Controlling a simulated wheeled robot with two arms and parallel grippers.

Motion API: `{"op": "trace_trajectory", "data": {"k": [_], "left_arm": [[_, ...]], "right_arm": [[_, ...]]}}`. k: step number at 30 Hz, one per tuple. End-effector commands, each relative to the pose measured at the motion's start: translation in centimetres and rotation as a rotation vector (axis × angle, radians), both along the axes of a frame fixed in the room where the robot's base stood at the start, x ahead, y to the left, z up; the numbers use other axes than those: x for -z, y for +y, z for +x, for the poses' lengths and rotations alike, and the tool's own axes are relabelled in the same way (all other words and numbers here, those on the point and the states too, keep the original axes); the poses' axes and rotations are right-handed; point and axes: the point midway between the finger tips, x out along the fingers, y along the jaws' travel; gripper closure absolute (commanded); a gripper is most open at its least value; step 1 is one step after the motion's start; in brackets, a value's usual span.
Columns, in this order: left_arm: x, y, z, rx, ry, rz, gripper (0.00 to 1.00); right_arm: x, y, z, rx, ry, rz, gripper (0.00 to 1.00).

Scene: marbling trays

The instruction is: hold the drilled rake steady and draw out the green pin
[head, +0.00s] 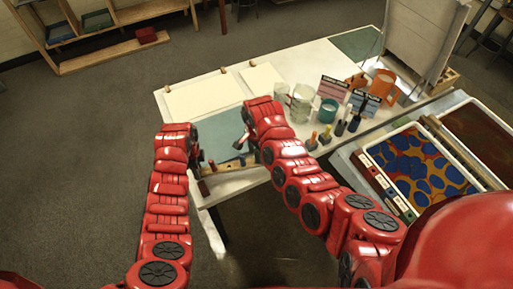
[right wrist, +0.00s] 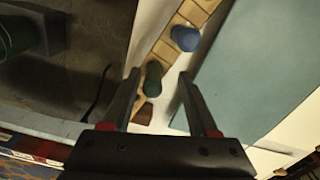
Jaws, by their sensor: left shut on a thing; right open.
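The drilled rake (right wrist: 163,50) is a pale wooden strip running diagonally through the right wrist view. The green pin (right wrist: 152,76) stands out of it, and a blue pin (right wrist: 186,38) sits further along. My right gripper (right wrist: 159,76) is open, with the green pin between its fingers in the picture, nearer the left finger; I cannot tell whether they touch. In the head view my left gripper (head: 206,166) is shut at the left end of the rake, by the table's front edge. My right gripper also shows there, partly hidden by its arm.
A blue-green sheet (right wrist: 255,55) lies beside the rake. A dark red piece (right wrist: 146,113) is near the green pin. A marbling tray (head: 462,189) is further right. Floor is open at left.

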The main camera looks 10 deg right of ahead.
Motion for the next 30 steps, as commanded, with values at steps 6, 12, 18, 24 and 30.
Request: {"op": "trace_trajectory", "data": {"k": [6,12,18,24,30], "left_arm": [[0.01,0.02,-0.02,0.0,0.0,0.0,1.0],[0.01,0.02,-0.02,0.0,0.001,0.0,1.0],[0.02,-0.01,-0.03,0.001,0.001,0.0,1.0],[0.03,-0.12,-0.06,0.003,0.002,-0.002,1.0],[0.04,-0.19,-0.07,0.004,0.002,-0.003,1.0]], "right_arm": [[0.35,-0.03,0.0,0.002,-0.001,0.0,0.4],[0.33,-0.03,0.0,0.001,-0.001,0.0,0.51],[0.31,-0.02,0.03,0.001,-0.001,0.0,0.87],[0.27,0.07,0.06,0.0,-0.003,0.002,1.0],[0.26,0.11,0.06,0.0,-0.003,0.003,1.0]]}}
